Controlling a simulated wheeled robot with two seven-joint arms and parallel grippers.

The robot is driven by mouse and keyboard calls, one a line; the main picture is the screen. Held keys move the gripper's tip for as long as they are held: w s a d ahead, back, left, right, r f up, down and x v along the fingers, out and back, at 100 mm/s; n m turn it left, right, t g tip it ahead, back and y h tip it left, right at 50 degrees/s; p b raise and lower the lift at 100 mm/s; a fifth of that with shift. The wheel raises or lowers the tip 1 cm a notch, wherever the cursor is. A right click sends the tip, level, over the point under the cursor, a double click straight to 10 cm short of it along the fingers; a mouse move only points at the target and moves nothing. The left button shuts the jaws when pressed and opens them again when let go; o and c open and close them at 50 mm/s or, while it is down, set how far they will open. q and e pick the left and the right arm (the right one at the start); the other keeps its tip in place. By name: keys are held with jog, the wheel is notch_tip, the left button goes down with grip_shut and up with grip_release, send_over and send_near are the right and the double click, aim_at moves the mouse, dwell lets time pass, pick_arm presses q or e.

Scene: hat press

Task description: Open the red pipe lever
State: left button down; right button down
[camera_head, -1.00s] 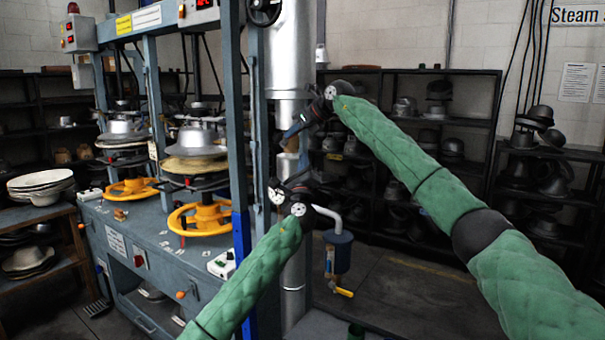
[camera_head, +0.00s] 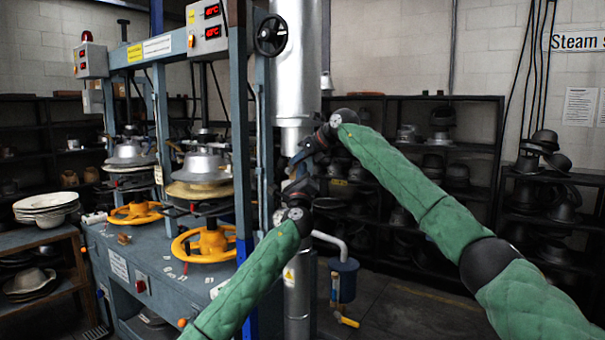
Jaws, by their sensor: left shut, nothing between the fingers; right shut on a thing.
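The silver vertical pipe (camera_head: 297,70) stands at the centre, with a narrower section below it. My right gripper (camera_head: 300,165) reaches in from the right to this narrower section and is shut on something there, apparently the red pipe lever. The lever itself is hidden by the dark grippers, and I cannot make out its angle. My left gripper (camera_head: 290,190) is just below the right one, close to the pipe, shut and empty. The two grippers overlap in the picture, and their fingertips are hard to separate.
The blue hat press (camera_head: 160,250) with yellow handwheels (camera_head: 203,243) stands left of the pipe. A black handwheel (camera_head: 270,35) is high on its frame. A blue canister (camera_head: 343,280) hangs right of the lower pipe. Dark shelves of hat moulds (camera_head: 430,145) line the back wall.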

pick_arm(q)
jog(key=shift+w+a+r, duration=0.2)
jog(key=shift+a+r, duration=0.25)
jog(key=shift+r, duration=0.25)
pick_arm(e)
jog(key=shift+a, duration=0.1)
jog(key=c, duration=1.5)
grip_release()
jog(key=shift+f, duration=0.15)
pick_arm(q)
jog(key=shift+d, duration=0.2)
pick_arm(e)
jog(key=shift+w+d, duration=0.1)
jog(key=shift+d, duration=0.1)
pick_arm(q)
jog(key=shift+f, duration=0.1)
